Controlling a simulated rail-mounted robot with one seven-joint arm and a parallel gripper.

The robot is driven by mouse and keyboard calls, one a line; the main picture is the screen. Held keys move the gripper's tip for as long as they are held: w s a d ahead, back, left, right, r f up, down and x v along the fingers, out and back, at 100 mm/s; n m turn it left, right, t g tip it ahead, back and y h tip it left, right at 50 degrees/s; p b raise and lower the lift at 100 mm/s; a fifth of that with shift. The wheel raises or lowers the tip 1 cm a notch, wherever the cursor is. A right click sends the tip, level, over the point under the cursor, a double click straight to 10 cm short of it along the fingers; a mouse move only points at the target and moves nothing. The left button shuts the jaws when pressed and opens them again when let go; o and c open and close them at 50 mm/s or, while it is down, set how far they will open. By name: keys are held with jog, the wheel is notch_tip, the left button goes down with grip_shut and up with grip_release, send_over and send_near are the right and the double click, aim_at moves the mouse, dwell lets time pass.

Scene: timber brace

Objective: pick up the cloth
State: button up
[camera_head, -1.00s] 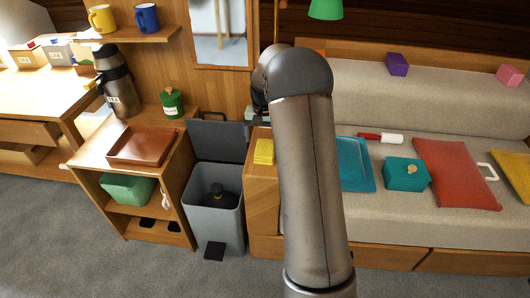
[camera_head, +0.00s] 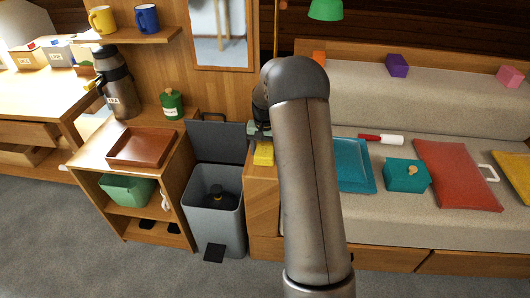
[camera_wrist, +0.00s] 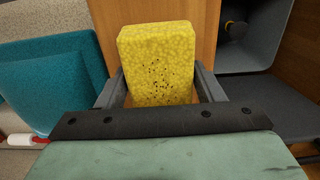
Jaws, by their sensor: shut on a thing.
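The cloth (camera_wrist: 158,60) is a yellow, speckled, sponge-like block. In the wrist view it stands between the two fingers of my gripper (camera_wrist: 160,88), which is shut on it. In the head view the cloth (camera_head: 263,156) shows at the top of the wooden cabinet between the bin and the bench. My gripper (camera_head: 259,137) is right above it there and is partly hidden by my arm. I cannot tell whether the cloth still touches the cabinet top.
An open grey bin (camera_head: 216,222) with its lid up stands left of the wooden cabinet (camera_head: 262,205). A teal tray-like item (camera_head: 354,165) and a teal box (camera_head: 407,176) lie on the bench to the right. A brown tray (camera_head: 139,148) sits on the left shelf unit.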

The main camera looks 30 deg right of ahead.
aim_at(265, 148)
jog(key=shift+r, duration=0.5)
notch_tip(265, 148, up, 2)
jog(key=shift+r, duration=0.25)
jog(key=s+r, duration=0.2)
jog(key=s+a+r, duration=0.1)
jog(key=s+r, duration=0.1)
jog(key=r, duration=0.1)
jog(key=shift+s+a+r+p, duration=0.2)
jog(key=shift+s+r+p, duration=0.15)
jog(key=shift+p, duration=0.05)
jog(key=s+a+r, duration=0.2)
jog(key=s+r, duration=0.1)
jog(key=s, duration=0.5)
jog(key=shift+s+a+r, duration=0.25)
jog(key=shift+s+r, duration=0.15)
dwell(0.9)
